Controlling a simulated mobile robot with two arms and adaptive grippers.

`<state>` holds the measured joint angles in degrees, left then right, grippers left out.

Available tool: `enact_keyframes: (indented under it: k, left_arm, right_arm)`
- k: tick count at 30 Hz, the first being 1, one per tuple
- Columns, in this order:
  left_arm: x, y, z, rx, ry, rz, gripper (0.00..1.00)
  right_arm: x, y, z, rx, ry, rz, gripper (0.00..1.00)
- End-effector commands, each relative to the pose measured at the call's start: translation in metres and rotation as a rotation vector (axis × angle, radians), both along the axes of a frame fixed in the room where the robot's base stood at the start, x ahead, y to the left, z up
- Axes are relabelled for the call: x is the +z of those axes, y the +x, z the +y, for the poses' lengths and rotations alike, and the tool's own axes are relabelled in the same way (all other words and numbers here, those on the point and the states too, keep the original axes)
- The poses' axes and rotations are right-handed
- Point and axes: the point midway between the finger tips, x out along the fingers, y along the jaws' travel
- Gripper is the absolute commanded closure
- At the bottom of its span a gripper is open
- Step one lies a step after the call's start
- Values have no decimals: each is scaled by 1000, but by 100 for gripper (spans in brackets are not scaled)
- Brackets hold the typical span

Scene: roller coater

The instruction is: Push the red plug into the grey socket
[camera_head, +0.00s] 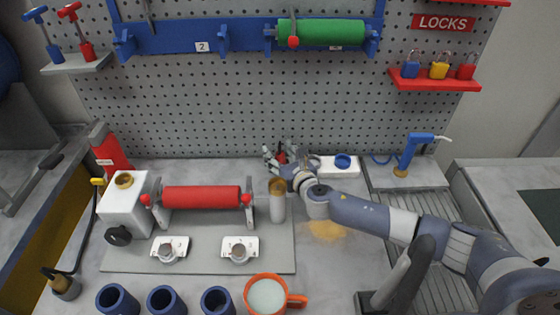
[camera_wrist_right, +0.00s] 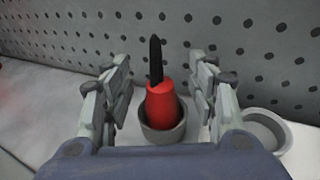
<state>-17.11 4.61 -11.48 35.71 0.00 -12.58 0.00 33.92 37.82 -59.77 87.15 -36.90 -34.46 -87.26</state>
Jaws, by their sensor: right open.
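The red plug (camera_wrist_right: 163,106), a tapered red body with a black stem on top, stands upright in a round grey socket (camera_wrist_right: 150,133) in the right wrist view. How deep it sits is hard to tell. In the head view, only a bit of red plug (camera_head: 281,158) shows between the fingers. My right gripper (camera_wrist_right: 160,90) is open, with one finger on each side of the plug and visible gaps to it. In the head view, the right gripper (camera_head: 279,158) is at the back of the bench near the pegboard. My left gripper is not in view.
A white block with a blue ring (camera_head: 343,161) stands right of the gripper. A metal cylinder (camera_head: 278,205) stands just in front. The red roller (camera_head: 202,197) and its stand are to the left. An orange mug (camera_head: 268,294) and blue cups (camera_head: 166,301) line the front.

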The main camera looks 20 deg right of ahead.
Motion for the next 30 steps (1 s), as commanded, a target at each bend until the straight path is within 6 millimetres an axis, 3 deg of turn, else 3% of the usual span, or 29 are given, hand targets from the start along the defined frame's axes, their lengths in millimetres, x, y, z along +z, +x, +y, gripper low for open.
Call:
enact_keyframes:
  k: [7,13,23,30]
  left_arm:
    - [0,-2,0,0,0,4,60]
    - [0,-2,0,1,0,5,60]
    - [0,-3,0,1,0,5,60]
    - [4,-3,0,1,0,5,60]
  right_arm:
    - [0,1,0,0,0,0,49]
    - [0,0,0,0,0,0,94]
    - [2,1,0,1,0,-1,96]
    - [37,1,0,2,1,-6,96]
